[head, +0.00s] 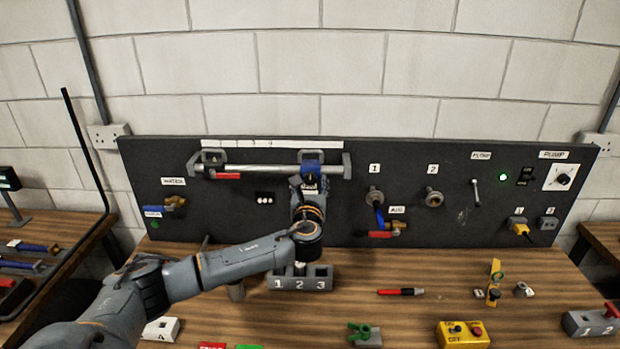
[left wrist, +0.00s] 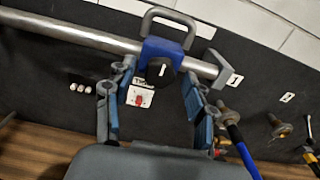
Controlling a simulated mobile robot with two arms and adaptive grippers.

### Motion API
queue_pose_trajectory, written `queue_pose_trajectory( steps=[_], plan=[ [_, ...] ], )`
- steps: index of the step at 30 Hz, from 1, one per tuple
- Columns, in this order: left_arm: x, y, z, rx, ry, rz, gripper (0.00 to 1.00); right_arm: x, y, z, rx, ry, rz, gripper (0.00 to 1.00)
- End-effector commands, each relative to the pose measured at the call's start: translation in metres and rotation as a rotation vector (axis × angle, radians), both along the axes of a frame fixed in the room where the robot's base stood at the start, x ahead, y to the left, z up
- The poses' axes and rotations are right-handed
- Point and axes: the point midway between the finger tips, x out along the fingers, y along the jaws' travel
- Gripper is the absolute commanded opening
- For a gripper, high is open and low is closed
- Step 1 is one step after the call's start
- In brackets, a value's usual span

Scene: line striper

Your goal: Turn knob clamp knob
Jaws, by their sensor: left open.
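The blue clamp (head: 312,168) sits on the silver bar (head: 262,169) near its right end, high on the black panel. In the left wrist view the clamp (left wrist: 163,48) carries a round black knob (left wrist: 159,72) with a white mark on its face. My left gripper (head: 309,186) is just in front of the clamp and hides part of it. In the left wrist view the open left gripper (left wrist: 157,84) has one finger on each side of the knob, with visible gaps. Nothing is held. My right gripper is not in view.
A small label with a red mark (left wrist: 140,96) is below the knob. Knob fittings 1 (head: 374,196) and 2 (head: 434,198) project from the panel to the right. A grey block numbered 1 2 3 (head: 301,284) and a red marker (head: 400,292) are on the bench below.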

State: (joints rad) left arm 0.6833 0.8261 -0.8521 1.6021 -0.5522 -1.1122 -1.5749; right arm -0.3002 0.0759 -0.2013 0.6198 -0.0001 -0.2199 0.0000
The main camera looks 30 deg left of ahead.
Motion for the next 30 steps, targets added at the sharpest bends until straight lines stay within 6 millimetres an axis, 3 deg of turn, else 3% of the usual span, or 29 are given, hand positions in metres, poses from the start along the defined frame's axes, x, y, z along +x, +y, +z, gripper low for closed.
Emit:
queue_pose_trajectory(
  steps=[11, 19, 30],
  plan=[
    [0.0047, 0.0027, -0.0002, -0.001, -0.001, 0.0, 0.55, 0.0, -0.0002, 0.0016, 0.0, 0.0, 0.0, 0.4],
    [0.0044, 0.0027, -0.0003, -0.001, -0.001, 0.0, 0.02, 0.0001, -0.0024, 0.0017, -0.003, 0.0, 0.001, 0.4],
    [0.0043, 0.0023, -0.0024, -0.052, -0.031, -0.001, 0.02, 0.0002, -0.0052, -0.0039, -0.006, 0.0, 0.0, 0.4]
  ],
)
